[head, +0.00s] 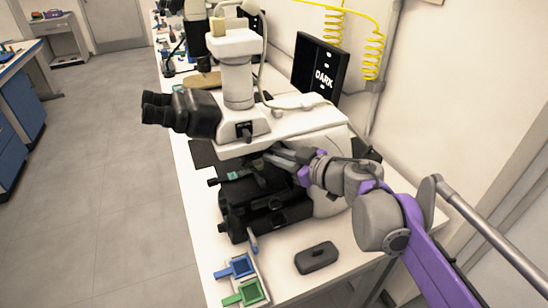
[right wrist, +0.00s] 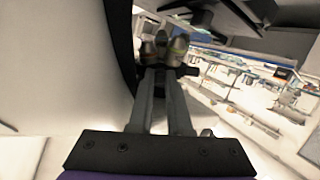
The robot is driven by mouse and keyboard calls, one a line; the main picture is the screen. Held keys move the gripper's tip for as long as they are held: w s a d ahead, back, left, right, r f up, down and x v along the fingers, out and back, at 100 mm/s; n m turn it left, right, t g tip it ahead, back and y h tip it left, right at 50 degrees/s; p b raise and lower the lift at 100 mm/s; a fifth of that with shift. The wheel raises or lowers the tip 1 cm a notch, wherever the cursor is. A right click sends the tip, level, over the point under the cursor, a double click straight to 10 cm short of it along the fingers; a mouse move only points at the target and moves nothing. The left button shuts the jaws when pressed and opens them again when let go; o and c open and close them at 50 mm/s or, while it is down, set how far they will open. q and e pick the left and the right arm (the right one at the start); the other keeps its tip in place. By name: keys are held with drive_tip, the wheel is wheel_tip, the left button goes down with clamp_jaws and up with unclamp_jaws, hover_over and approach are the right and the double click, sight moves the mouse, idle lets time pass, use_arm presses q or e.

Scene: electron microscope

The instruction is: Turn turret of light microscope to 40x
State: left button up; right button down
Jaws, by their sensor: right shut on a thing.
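The light microscope (head: 295,123), white with black eyepieces (head: 165,110) and a black stage (head: 265,205), stands on the white bench. My right gripper (head: 273,155) reaches in from the right, under the microscope head and above the stage. In the right wrist view its two fingers (right wrist: 163,75) are close together at the turret, shut on it. Several metallic objectives show there, one with a yellowish ring (right wrist: 178,46). The magnification marks are too small to read. In the head view the turret is mostly hidden by the gripper and the microscope head. My left gripper is out of view.
A black "DARK" panel (head: 319,68) stands behind the microscope. Yellow coiled hoses (head: 372,55) hang at the wall. The floor at left is clear.

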drive_tip(key=shift+r, duration=0.15)
idle(0.3)
drive_tip(key=c, duration=0.9)
unclamp_jaws()
drive_tip(key=shift+s+d, duration=0.1)
drive_tip(key=shift+o, duration=0.2)
